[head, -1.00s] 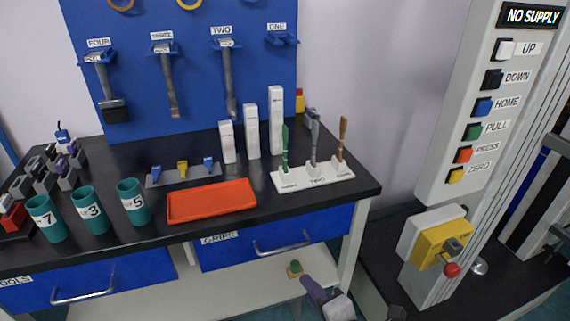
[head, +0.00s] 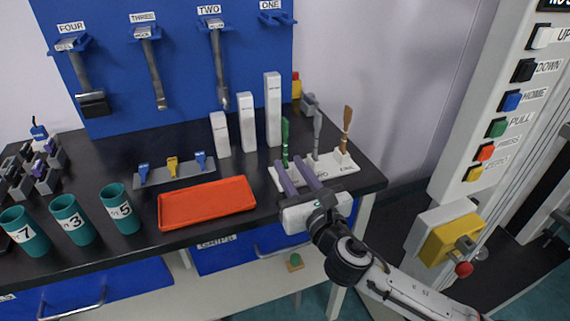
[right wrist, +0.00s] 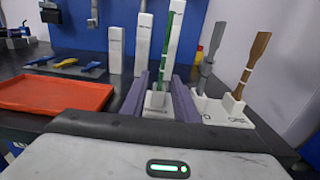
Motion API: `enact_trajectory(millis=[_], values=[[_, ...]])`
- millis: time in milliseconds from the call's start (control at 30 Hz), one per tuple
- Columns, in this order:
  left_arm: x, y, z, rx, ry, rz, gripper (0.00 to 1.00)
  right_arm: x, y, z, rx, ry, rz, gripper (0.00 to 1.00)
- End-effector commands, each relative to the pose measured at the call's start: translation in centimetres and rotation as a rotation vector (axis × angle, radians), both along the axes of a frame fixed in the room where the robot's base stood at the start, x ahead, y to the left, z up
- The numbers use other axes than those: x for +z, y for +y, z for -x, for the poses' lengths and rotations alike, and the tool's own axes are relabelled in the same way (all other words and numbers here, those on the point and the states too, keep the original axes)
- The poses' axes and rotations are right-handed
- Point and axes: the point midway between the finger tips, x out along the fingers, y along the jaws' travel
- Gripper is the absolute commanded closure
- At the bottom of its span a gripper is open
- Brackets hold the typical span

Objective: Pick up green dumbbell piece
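The green dumbbell piece (head: 285,139) stands upright in the left slot of a white holder (head: 344,166) near the table's right end. It also shows in the right wrist view (right wrist: 171,50), rising between and beyond my finger tips. My right gripper (head: 292,167) is open, its two purple fingers pointing at the green piece's base from the front. Nothing is held in it. In the right wrist view the fingers (right wrist: 172,100) stand to either side of the piece's base; whether they reach around it I cannot tell. My left gripper is not in view.
A grey piece (head: 317,132) and a brown piece (head: 346,128) stand to the right in the same holder. White blocks (head: 246,121) stand behind it on the left. An orange tray (head: 207,203) lies left of my right gripper. A machine column (head: 490,120) rises at right.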

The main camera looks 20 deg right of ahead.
Motion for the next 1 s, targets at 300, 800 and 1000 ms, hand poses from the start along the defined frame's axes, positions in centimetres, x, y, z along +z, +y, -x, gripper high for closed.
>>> enact_trajectory(millis=[300,800,1000], values=[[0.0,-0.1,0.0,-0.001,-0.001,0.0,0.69,0.1,0.0,-4.2,-0.001,-0.002,-0.003,0.73],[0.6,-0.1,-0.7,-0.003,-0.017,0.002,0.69,0.0,0.0,-4.3,0.0,-0.001,-0.002,1.0],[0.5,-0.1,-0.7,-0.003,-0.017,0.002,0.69,0.1,0.0,-4.3,0.0,-0.001,-0.002,1.0]])
